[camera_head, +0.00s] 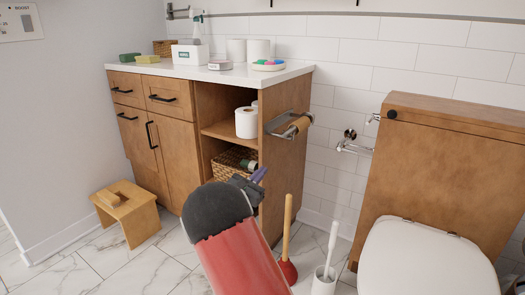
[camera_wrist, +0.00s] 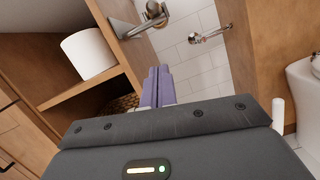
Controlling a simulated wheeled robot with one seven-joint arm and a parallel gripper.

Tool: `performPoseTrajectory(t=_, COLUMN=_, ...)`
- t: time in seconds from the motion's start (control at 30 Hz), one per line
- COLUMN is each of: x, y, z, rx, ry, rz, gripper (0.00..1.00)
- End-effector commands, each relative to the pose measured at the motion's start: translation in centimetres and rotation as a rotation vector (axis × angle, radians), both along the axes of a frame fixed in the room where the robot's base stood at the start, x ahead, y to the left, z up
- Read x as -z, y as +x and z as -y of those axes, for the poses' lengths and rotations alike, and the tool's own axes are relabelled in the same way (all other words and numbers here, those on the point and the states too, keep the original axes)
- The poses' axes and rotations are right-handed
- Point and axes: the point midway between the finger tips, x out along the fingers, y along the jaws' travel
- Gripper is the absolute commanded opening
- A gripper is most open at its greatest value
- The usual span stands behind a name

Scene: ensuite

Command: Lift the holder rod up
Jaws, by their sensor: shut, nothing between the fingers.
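The toilet-paper holder (camera_head: 283,121) is a grey metal fitting on the side panel of the wooden cabinet. In the wrist view the metal holder (camera_wrist: 138,22) shows at the top, partly cut off by the frame edge; I cannot make out the rod there. My gripper (camera_head: 260,174) has purple fingers, pressed together and empty. In the head view it is below and left of the holder, apart from it. The fingers also show in the wrist view (camera_wrist: 158,72), pointing up just below the holder.
The cabinet (camera_head: 285,175) has open shelves with a paper roll (camera_head: 246,123) and a basket (camera_head: 228,164). A plunger (camera_head: 288,225) and a toilet brush (camera_head: 328,260) stand on the floor near my arm. The toilet (camera_head: 430,262) is at right. A wall fitting (camera_head: 350,144) sticks out beyond the holder.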

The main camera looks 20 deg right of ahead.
Motion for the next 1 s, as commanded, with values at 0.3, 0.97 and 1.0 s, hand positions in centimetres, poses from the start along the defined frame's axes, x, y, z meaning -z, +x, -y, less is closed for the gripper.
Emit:
performPoseTrajectory(t=0.3, x=-1.2, y=2.6, z=3.9, rx=0.002, ry=-0.004, rz=0.001, gripper=0.00)
performPoseTrajectory(t=0.97, x=-6.3, y=4.9, z=8.3, rx=-0.001, ry=-0.002, rz=0.000, gripper=0.00)
performPoseTrajectory(t=1.0, x=-6.3, y=4.9, z=8.3, rx=-0.001, ry=-0.001, rz=-0.001, gripper=0.00)
